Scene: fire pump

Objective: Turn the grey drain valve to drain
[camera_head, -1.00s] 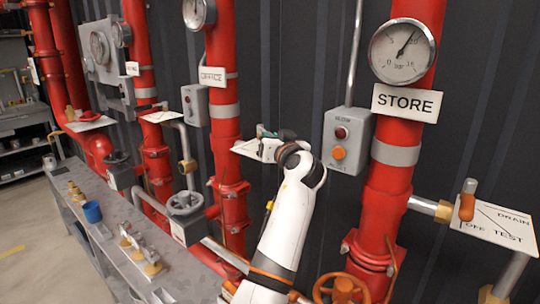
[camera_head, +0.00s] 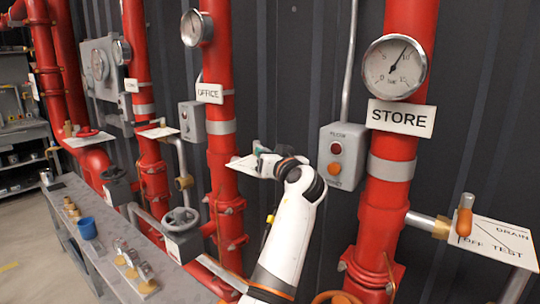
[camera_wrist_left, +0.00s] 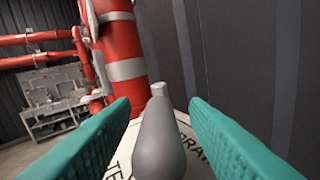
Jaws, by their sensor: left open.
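The grey drain valve handle (camera_wrist_left: 158,140) rises between my left gripper's teal fingers in the left wrist view, with a gap on both sides. A white plate (camera_wrist_left: 196,142) lies behind it, with parts of the words TEST and DRAIN readable. In the head view my left gripper (camera_head: 259,150) is at the white plate (camera_head: 240,165) beside the OFFICE pipe. The gripper is open. The grey handle is hidden or too small to make out there. My right gripper is not in view.
The STORE pipe (camera_head: 383,205) on the right has an orange-handled valve (camera_head: 465,215) over its own plate. A grey box (camera_head: 343,157) with buttons is right of my left arm. A grey bench (camera_head: 102,235) with a blue cup (camera_head: 87,228) stands at left.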

